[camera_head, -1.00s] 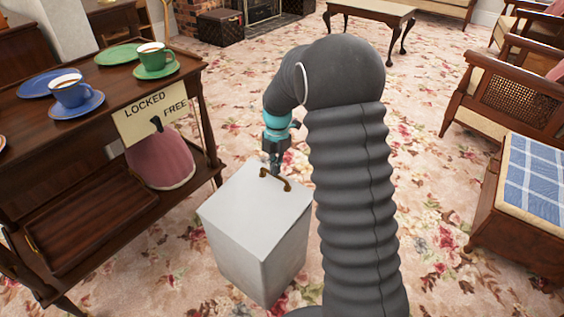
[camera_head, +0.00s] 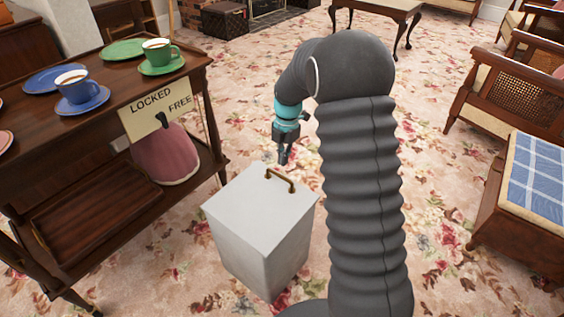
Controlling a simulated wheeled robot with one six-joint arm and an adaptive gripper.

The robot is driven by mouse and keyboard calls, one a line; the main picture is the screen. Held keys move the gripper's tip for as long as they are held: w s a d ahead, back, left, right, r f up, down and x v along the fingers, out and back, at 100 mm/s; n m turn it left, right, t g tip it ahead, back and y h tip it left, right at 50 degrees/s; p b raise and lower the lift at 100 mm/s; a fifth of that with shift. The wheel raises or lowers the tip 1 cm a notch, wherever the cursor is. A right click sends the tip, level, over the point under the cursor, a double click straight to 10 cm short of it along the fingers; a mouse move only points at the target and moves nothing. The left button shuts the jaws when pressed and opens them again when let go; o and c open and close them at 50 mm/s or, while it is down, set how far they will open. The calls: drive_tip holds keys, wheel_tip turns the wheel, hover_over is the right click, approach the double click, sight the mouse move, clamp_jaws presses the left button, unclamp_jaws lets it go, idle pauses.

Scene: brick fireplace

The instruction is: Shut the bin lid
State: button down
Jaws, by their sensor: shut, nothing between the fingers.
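The bin (camera_head: 258,255) is a pale grey box standing on the floral carpet, left of my arm. Its lid (camera_head: 250,203) lies flat across the top, and I see no gap along the near edges. A small brown handle (camera_head: 281,180) stands at the lid's far edge. My gripper (camera_head: 283,161) is shut and empty. It points down just beyond the handle and looks apart from it. The far side of the bin is hidden.
A dark wooden trolley (camera_head: 95,120) with cups and plates stands at the left. A sign (camera_head: 155,106) reading LOCKED and FREE hangs on its side, above a pink object (camera_head: 166,155). A stool with a blue checked top (camera_head: 540,175) stands right. Carpet beyond the bin is clear.

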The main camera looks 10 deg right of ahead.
wheel_tip(320, 180, up, 10)
drive_tip(key=w+d, duration=0.1)
drive_tip(key=s+r+m+t, duration=0.3)
drive_tip(key=s+r+m, duration=0.2)
drive_tip(key=s+m, duration=0.8)
drive_tip(key=s+r+m+t+h, duration=0.1)
drive_tip(key=s+r+m+t, duration=0.2)
drive_tip(key=s+m, duration=1)
drive_tip(key=s+r, duration=0.2)
drive_tip(key=s, duration=0.5)
drive_tip(key=shift+s+d, duration=0.4)
